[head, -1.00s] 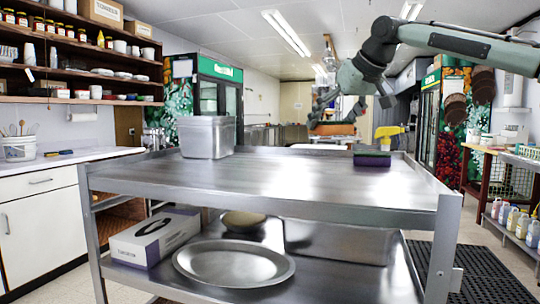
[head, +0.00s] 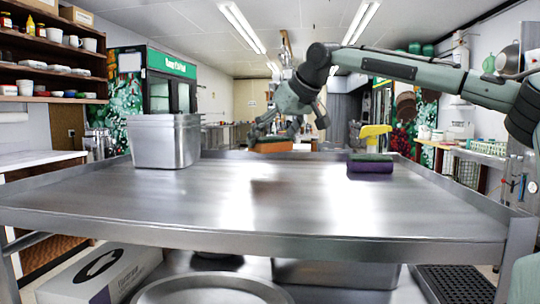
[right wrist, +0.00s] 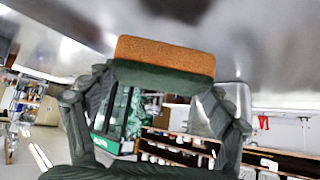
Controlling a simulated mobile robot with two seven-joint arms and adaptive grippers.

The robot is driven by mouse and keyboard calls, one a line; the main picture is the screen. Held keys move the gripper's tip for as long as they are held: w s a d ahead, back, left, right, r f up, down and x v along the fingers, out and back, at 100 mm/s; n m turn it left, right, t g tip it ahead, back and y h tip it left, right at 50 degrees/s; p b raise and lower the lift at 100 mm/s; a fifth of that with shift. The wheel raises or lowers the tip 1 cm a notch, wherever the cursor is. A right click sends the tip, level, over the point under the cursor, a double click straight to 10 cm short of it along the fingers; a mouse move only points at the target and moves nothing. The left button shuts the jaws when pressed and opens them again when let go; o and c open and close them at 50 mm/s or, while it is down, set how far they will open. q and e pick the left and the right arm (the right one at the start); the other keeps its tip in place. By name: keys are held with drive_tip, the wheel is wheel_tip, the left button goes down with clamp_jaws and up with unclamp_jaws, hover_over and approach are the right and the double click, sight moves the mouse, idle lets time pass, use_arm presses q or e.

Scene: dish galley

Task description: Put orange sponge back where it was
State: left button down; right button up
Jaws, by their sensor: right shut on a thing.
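The orange sponge (head: 270,146), with a dark green layer, is held in my right gripper (head: 274,136) above the far part of the steel cart top (head: 220,200). In the right wrist view the sponge (right wrist: 165,55) sits between both fingers of the gripper (right wrist: 158,95), with the cart surface close beyond it. Whether the sponge touches the cart top is hard to tell; its dim reflection shows on the steel. A purple sponge with a green top (head: 370,164) lies on the cart to the right. My left gripper is not in view.
A steel container (head: 165,142) stands at the cart's back left. A yellow spray bottle head (head: 375,131) shows behind the purple sponge. The cart has a raised rim (head: 250,243). Its middle and front are clear. A lower shelf holds a box (head: 100,275) and an oval tray (head: 212,290).

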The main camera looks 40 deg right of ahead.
sight(279, 140)
wheel_tip(279, 140, down, 4)
drive_tip(key=shift+r, duration=0.1)
drive_tip(key=o, duration=0.7)
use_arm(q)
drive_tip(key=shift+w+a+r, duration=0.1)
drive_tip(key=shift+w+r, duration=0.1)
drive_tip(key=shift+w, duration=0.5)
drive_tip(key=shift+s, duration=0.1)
use_arm(e)
drive_tip(key=v, duration=1)
drive_tip(key=shift+r, duration=0.25)
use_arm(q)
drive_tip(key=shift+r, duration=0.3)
use_arm(e)
drive_tip(key=shift+v, duration=0.8)
